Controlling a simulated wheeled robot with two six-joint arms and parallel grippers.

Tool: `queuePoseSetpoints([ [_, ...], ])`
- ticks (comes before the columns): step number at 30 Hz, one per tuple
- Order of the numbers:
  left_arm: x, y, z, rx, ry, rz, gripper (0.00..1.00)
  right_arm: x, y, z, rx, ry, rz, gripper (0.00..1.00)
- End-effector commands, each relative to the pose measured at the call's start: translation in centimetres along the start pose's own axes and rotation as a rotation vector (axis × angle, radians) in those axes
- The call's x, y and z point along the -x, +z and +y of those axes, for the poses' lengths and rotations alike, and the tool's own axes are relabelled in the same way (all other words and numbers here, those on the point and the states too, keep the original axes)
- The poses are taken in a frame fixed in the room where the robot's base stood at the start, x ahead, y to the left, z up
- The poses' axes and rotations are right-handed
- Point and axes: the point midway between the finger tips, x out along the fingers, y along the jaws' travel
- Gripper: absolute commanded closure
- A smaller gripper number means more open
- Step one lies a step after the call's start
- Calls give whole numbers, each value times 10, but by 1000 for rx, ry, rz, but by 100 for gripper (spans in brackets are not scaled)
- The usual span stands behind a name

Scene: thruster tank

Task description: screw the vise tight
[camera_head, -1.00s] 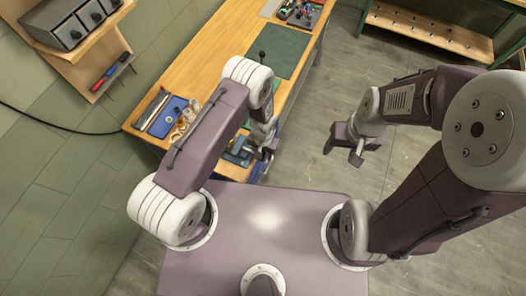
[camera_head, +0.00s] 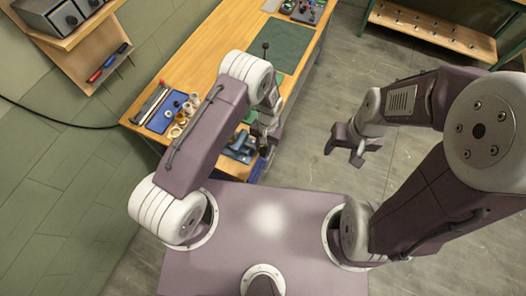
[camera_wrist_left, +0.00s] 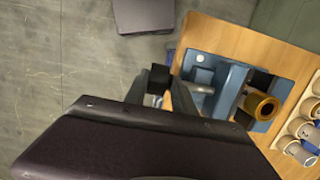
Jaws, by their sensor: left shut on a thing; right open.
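The blue vise (camera_head: 240,146) sits at the near end of the wooden workbench. In the left wrist view the vise (camera_wrist_left: 233,88) shows from above, with a brass cylindrical part (camera_wrist_left: 262,106) at its right side. My left gripper (camera_head: 266,150) is beside the vise, partly hidden by its own arm. In the wrist view its fingers (camera_wrist_left: 160,88) are shut at the vise's left end, on what looks like the vise handle; the grip itself is mostly hidden. My right gripper (camera_head: 352,148) is open and empty, over the floor right of the bench.
The workbench (camera_head: 190,75) holds a blue tray (camera_head: 166,113) with rings and cylinders beside it, and a green mat (camera_head: 277,53). A green-framed rack (camera_head: 430,30) stands far right. The floor between is clear.

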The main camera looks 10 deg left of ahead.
Motion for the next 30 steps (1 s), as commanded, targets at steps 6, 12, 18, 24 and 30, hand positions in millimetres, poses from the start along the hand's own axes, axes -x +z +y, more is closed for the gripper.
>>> queuePoseSetpoints([
  [6,-13,-10,3,-1,4,-154,100,-58,6,1,0,0,0,42],
  [12,-13,-12,3,-1,6,-288,100,-96,10,2,0,0,0,42],
  [18,-10,-12,4,-2,6,-383,100,-122,13,2,0,0,0,42],
  [24,-7,-12,3,-2,6,-433,100,-134,14,3,0,0,0,42],
  [30,-4,-11,3,-2,6,-447,100,-135,14,3,0,0,0,42],
])
